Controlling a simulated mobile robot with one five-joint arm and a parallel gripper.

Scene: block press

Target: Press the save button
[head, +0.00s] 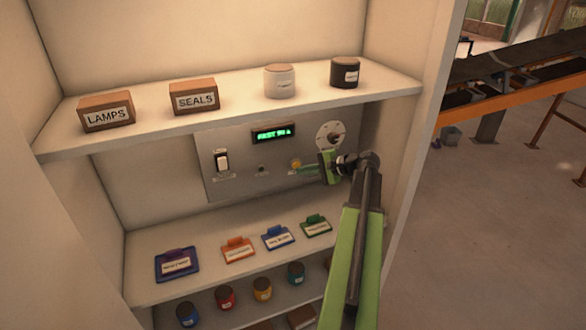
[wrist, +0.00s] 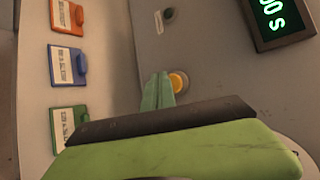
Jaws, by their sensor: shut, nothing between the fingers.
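A grey control panel (head: 235,190) stands upright at the back of the middle shelf bay. It carries a round yellow button (head: 295,163), also in the wrist view (wrist: 179,82), and a small dark button or knob (head: 262,169). Their labels are too small to read, so I cannot tell which one is save. My gripper (head: 303,170) is shut and empty, its fingertips right by the yellow button. In the wrist view the green fingers (wrist: 158,78) overlap the button's left edge; I cannot tell whether they touch it.
The panel also holds a rocker switch (head: 221,161), a lit green display (head: 272,133) and a round white dial (head: 330,135) above my gripper. The upper shelf (head: 230,115) overhangs the panel.

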